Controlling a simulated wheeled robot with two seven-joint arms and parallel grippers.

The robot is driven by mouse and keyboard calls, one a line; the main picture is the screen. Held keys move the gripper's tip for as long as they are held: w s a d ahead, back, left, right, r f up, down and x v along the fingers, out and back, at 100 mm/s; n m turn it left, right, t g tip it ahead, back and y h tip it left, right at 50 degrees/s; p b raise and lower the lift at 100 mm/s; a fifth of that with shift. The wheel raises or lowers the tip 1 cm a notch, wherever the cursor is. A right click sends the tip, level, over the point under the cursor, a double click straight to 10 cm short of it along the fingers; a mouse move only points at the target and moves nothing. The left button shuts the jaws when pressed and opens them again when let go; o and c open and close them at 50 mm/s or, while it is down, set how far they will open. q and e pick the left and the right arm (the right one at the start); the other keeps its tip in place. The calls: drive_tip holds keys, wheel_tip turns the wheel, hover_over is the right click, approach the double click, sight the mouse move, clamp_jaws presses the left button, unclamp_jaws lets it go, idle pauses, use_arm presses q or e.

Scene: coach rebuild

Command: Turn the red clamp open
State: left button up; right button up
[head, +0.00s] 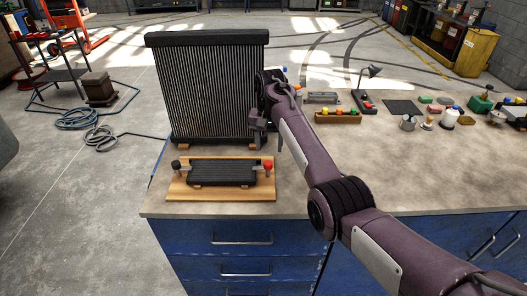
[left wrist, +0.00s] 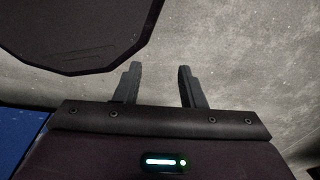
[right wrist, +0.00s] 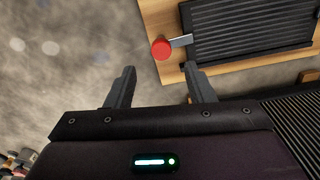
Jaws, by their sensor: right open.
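The red clamp (head: 268,166) has a round red knob and a grey metal arm. It sits at the right end of a small black finned core (head: 222,172) on a wooden board (head: 200,196). In the right wrist view the red clamp (right wrist: 161,49) lies just beyond the fingertips, roughly between them in the picture, with its arm reaching onto the core's end. My right gripper (right wrist: 160,82) is open and empty. In the head view my right gripper (head: 262,130) is above and behind the clamp, apart from it. My left gripper (left wrist: 160,72) is open and empty above grey floor.
A black-knobbed clamp (head: 176,165) is at the core's left end. A tall black radiator (head: 208,90) stands behind the board, close to my right gripper. A tray of coloured items (head: 338,118) and a lamp (head: 372,72) are farther right.

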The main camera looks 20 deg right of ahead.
sight(268, 163)
drive_tip(key=shift+w+a+r, duration=0.15)
drive_tip(key=shift+w, duration=0.2)
drive_tip(key=shift+f, duration=0.25)
drive_tip(key=f, duration=0.1)
drive_tip(key=s+f+p, duration=0.1)
drive_tip(key=f, duration=0.1)
drive_tip(key=shift+f, duration=0.25)
drive_tip(key=shift+w+f, duration=0.2)
drive_tip(key=shift+f, duration=1.35)
drive_tip(key=shift+w+f, duration=0.1)
drive_tip(key=c, duration=1)
use_arm(q)
drive_tip(key=shift+s+a+r, duration=0.25)
drive_tip(key=shift+s+r, duration=0.25)
drive_tip(key=shift+r, duration=0.15)
